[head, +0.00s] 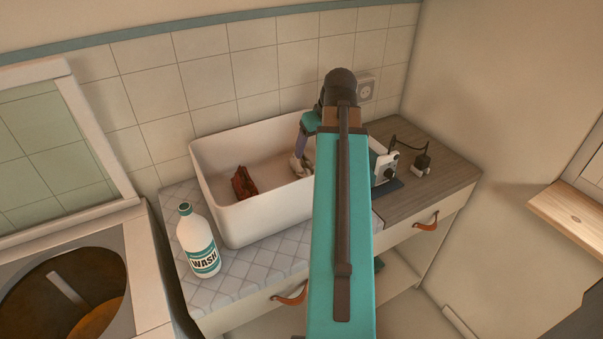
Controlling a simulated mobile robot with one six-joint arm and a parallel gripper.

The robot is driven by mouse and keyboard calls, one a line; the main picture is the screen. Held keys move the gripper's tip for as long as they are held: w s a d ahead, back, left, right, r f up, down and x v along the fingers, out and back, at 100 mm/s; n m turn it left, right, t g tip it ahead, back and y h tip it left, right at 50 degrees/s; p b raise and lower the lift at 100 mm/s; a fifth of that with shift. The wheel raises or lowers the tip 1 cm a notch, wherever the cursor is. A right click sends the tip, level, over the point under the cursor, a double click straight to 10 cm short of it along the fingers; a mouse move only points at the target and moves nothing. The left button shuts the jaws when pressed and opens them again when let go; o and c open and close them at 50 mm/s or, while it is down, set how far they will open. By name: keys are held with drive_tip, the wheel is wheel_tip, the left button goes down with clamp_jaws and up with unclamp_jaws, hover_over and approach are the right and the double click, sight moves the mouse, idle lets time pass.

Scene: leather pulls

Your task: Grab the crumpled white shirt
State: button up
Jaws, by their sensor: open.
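A small crumpled whitish bundle (299,167), which looks like the white shirt, shows inside the white basin (262,228) near its right part. My arm hides its right side. My gripper (300,155) hangs down from the far end of my arm into the basin, right at the bundle. It is open, but its fingertips are small and partly hidden. I cannot tell whether they touch the cloth.
A reddish-brown folded thing (243,186) lies in the basin's left part. A WASH bottle (198,241) stands left of the basin on the tiled counter (262,268). A small white device (385,168) and a plug (422,164) sit at right. An open-topped drum (66,295) is at lower left.

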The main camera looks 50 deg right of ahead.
sight(309, 162)
idle(0.4)
drive_tip(key=shift+p+x, duration=0.75)
drive_tip(key=shift+x, duration=3.55)
drive_tip(key=shift+p+x, duration=0.7)
drive_tip(key=shift+x, duration=0.6)
drive_tip(key=shift+p+x, duration=0.3)
drive_tip(key=shift+x, duration=1)
drive_tip(key=shift+a, duration=0.15)
drive_tip(key=shift+c, duration=0.5)
drive_tip(key=c, duration=1.1)
drive_tip(key=shift+r, duration=0.15)
drive_tip(key=shift+c, duration=0.2)
drive_tip(key=shift+r+b, duration=1.2)
drive_tip(key=shift+r, duration=3.65)
